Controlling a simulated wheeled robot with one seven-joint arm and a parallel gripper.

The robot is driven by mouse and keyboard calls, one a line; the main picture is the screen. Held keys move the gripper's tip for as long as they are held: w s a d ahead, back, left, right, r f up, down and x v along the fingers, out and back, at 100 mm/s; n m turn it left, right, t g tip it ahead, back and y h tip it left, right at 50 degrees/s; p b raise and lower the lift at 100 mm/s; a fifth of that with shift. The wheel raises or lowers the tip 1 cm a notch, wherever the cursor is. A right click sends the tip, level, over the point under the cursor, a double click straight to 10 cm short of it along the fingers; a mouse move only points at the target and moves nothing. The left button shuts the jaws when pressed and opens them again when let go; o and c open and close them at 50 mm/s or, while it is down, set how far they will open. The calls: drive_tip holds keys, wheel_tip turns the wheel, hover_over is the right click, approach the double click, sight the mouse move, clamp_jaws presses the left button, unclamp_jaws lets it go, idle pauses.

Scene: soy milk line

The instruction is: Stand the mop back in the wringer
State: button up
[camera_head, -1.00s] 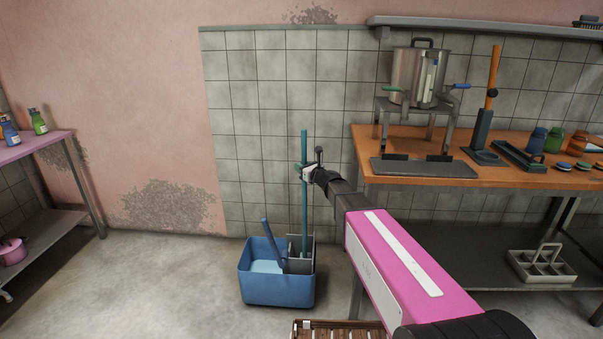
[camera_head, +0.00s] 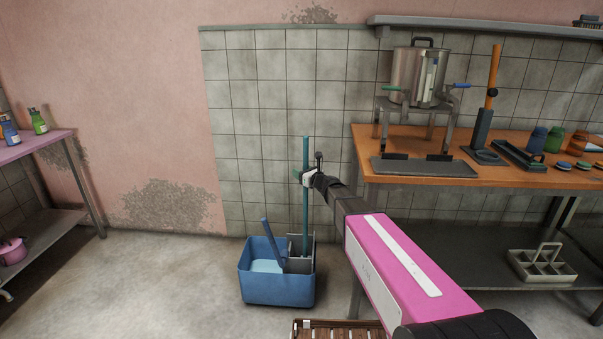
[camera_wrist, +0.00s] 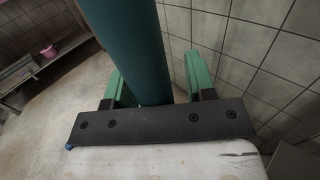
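The mop's teal handle (camera_head: 306,222) stands upright, its lower end going into the grey wringer (camera_head: 300,263) on the right side of the blue bucket (camera_head: 276,291). The mop head is hidden in the wringer. My gripper (camera_head: 304,175) is at the upper part of the handle. In the wrist view the handle (camera_wrist: 145,50) passes between the two green fingers of my gripper (camera_wrist: 160,88). The fingers are spread, with a visible gap on the right side; the left finger is close to the handle or touching it.
The bucket holds pale water and a blue lever (camera_head: 272,242) leans up from it. An orange-topped workbench (camera_head: 400,178) with a steel pot (camera_head: 418,77) stands right of the bucket. A slatted wooden item (camera_head: 338,328) lies at the front. Floor left of the bucket is clear.

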drive_tip(key=v, duration=1.1)
drive_tip(key=s+d+f+n+g+h, duration=0.3)
drive_tip(key=s+f+n+g, duration=0.5)
drive_tip(key=s+f+n, duration=0.6)
drive_tip(key=s+d+f+n+g+h, duration=0.3)
drive_tip(key=s+d+n+g+h, duration=0.2)
drive_tip(key=s+d+n+h, duration=0.4)
drive_tip(key=s+d+n, duration=0.3)
drive_tip(key=d+n, duration=0.1)
drive_tip(key=d, duration=0.1)
drive_tip(key=shift+f, duration=0.15)
drive_tip(key=shift+a, duration=0.1)
